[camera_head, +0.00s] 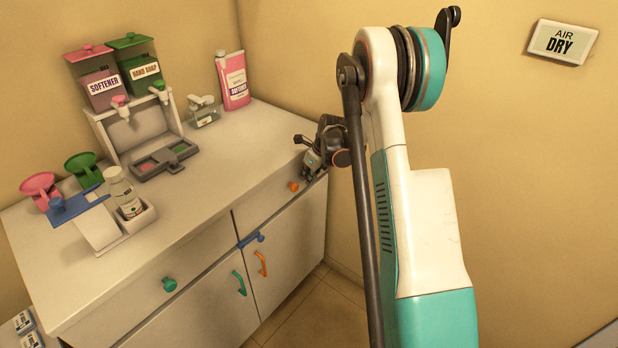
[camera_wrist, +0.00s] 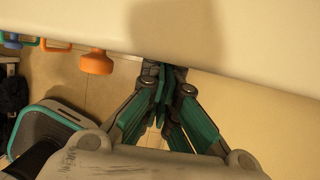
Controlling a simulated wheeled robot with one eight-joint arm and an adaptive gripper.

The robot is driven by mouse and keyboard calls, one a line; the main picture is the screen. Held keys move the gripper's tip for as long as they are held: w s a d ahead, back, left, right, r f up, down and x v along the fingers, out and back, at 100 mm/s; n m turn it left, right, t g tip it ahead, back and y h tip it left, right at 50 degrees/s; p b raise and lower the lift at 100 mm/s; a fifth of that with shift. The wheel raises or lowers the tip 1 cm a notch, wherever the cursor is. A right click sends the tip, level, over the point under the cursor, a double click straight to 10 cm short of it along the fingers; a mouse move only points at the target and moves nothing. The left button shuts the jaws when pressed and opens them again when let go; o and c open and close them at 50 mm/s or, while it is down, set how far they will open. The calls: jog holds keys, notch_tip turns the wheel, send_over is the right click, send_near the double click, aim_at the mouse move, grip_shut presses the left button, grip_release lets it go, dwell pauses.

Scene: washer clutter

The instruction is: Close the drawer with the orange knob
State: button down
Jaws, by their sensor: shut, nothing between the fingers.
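The orange knob (camera_head: 293,186) is on the right-hand drawer front (camera_head: 262,205) below the countertop; the knob also shows in the wrist view (camera_wrist: 97,62). The drawer front looks flush or nearly flush with the cabinet; I cannot tell whether a small gap remains. My gripper (camera_head: 311,166) is at the right end of this drawer, to the right of the knob and apart from it. In the wrist view my gripper (camera_wrist: 163,70) is shut and empty, its fingertips at the pale drawer front. Whether they touch it is unclear.
A teal knob (camera_head: 169,284) marks the left drawer. A blue latch (camera_head: 250,239), teal handle (camera_head: 239,283) and orange handle (camera_head: 261,263) are lower. Dispensers (camera_head: 125,85), a pink bottle (camera_head: 233,80) and a clear bottle (camera_head: 123,193) stand on the countertop (camera_head: 200,205). A wall is at right.

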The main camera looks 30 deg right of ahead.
jog(key=shift+w+r, duration=0.1)
jog(key=shift+w, duration=0.1)
jog(key=v, duration=1.2)
